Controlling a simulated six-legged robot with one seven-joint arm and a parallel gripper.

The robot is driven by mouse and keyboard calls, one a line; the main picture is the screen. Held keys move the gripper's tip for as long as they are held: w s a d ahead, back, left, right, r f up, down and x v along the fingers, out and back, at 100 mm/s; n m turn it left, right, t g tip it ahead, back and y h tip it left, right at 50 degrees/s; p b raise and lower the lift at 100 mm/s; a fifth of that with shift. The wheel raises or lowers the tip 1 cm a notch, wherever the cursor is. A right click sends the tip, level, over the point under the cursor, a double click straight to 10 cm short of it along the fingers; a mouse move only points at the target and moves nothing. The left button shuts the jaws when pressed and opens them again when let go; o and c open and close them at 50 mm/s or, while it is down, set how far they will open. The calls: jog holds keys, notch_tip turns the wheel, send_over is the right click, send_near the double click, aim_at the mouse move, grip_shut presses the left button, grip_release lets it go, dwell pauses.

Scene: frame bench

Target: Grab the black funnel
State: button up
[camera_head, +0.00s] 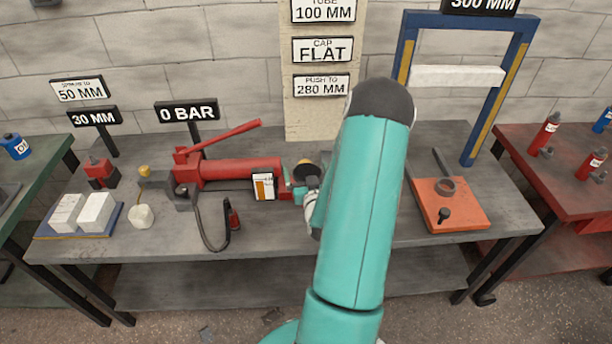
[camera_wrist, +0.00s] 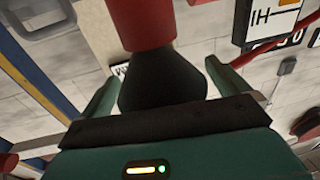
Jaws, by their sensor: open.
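A black flared piece, which looks like the funnel (camera_wrist: 163,82), sits between my two green fingers in the wrist view, its narrow end against a red cylinder (camera_wrist: 145,22). My gripper (camera_wrist: 162,72) is open around it, with a gap showing on the right finger's side; contact on the left is unclear. In the head view my gripper (camera_head: 300,186) is at the right end of the red pump (camera_head: 235,170). My arm hides much of that spot, and I cannot make out the funnel's full shape there.
The grey bench (camera_head: 120,240) also holds white blocks (camera_head: 82,212) on a blue tray at left and an orange plate (camera_head: 450,204) at right. A blue frame (camera_head: 490,95) rises behind. A black hose (camera_head: 205,235) and a white card (camera_head: 263,187) are near the pump.

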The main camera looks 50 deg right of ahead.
jog(key=shift+w+d, duration=0.1)
jog(key=shift+w, duration=0.1)
jog(key=shift+s+r, duration=0.1)
jog(key=shift+s, duration=0.1)
jog(key=shift+c, duration=1.3)
jog(key=shift+w, duration=0.1)
jog(key=c, duration=0.7)
notch_tip(320, 180, up, 18)
